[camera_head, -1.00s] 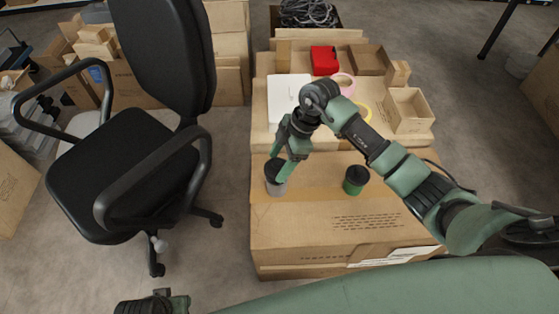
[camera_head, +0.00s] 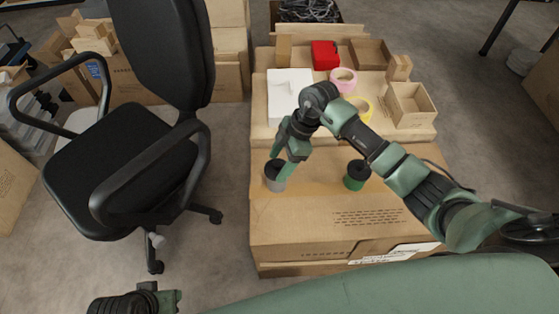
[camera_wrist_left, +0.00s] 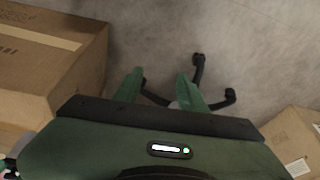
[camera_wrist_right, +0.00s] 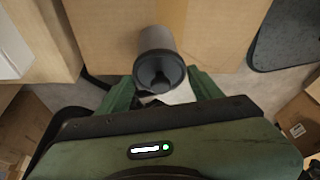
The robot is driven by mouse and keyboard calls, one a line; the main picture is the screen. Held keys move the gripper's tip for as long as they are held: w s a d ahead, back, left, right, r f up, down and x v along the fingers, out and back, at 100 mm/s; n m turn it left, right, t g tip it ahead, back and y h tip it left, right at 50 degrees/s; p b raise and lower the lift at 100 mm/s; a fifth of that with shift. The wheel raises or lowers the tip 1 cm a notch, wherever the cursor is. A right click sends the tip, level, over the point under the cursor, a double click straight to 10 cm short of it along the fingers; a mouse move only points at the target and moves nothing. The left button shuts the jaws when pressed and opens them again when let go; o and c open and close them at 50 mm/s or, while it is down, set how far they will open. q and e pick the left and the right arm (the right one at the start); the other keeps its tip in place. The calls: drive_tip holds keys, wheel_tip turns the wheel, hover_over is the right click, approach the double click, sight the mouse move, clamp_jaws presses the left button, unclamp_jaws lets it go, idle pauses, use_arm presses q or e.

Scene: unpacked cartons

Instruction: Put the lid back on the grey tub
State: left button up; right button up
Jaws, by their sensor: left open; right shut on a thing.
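The grey tub (camera_head: 274,184) stands upright on the large carton, near its left edge. Its black lid (camera_head: 274,167) is at the tub's mouth; the right wrist view shows the lid (camera_wrist_right: 159,74) over the tub's end (camera_wrist_right: 155,39). I cannot tell whether it is fully seated. My right gripper (camera_head: 281,162) is shut on the lid, with a finger on each side in the right wrist view (camera_wrist_right: 162,82). My left gripper (camera_wrist_left: 160,88) is open and empty, above the floor left of the carton.
A green tub with a black lid (camera_head: 355,176) stands right of the grey tub. Behind are a white box (camera_head: 289,92), a red object (camera_head: 324,54), tape rolls (camera_head: 344,80) and an open small box (camera_head: 410,103). An office chair (camera_head: 120,165) stands close on the left.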

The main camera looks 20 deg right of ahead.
use_arm(q)
drive_tip(key=shift+f, duration=0.1)
idle(0.5)
drive_tip(key=shift+f, duration=0.45)
drive_tip(key=shift+w+f, duration=0.1)
drive_tip(key=shift+f, duration=0.2)
drive_tip(key=shift+w+f+p, duration=0.1)
drive_tip(key=shift+f+p, duration=0.1)
drive_tip(key=shift+p, duration=0.1)
drive_tip(key=shift+w+f, duration=0.15)
drive_tip(key=shift+f, duration=0.2)
drive_tip(key=shift+f, duration=0.45)
drive_tip(key=shift+d+f+p, duration=0.1)
drive_tip(key=shift+p, duration=0.2)
idle(0.3)
